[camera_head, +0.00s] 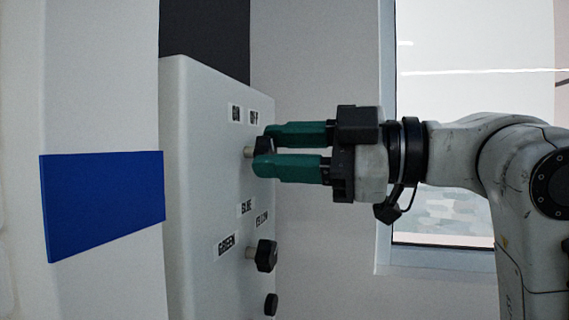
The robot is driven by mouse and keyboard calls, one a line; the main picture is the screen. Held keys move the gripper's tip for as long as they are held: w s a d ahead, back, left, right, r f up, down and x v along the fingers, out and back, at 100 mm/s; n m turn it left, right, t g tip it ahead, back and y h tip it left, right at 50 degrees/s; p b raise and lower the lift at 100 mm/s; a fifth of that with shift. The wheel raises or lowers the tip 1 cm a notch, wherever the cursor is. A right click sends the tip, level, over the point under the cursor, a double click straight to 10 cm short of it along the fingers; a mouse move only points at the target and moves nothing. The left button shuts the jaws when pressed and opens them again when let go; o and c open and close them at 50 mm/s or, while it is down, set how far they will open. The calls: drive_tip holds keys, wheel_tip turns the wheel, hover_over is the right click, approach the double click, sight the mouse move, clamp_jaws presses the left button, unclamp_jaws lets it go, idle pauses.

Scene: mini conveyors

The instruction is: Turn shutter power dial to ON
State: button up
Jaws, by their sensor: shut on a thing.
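My gripper (264,150) reaches in from the right with green fingers, one above the other. It is shut on a black dial (265,145) near the top of a light grey panel (205,180). The dial's silver shaft (249,152) shows between it and the panel. The fingers hide part of the dial, so I cannot tell its exact angle. Two small labels (245,115) sit above this dial, too small to read surely.
Below, a second black dial (266,256) stands out from the panel, near labels GREEN (226,244), BLUE (246,208) and YELLOW (262,218). A black knob (271,304) is lower. A blue plate (104,205) is at left, a window (445,190) behind my arm.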

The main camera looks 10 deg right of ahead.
drive_tip(key=shift+n, duration=0.4)
drive_tip(key=o, duration=1)
drive_tip(key=shift+o, duration=0.2)
drive_tip(key=b+v, duration=0.1)
drive_tip(key=v, duration=0.9)
drive_tip(key=shift+s+d+b, duration=0.15)
drive_tip(key=shift+d+b, duration=0.15)
drive_tip(key=shift+d, duration=0.05)
drive_tip(key=shift+f, duration=0.1)
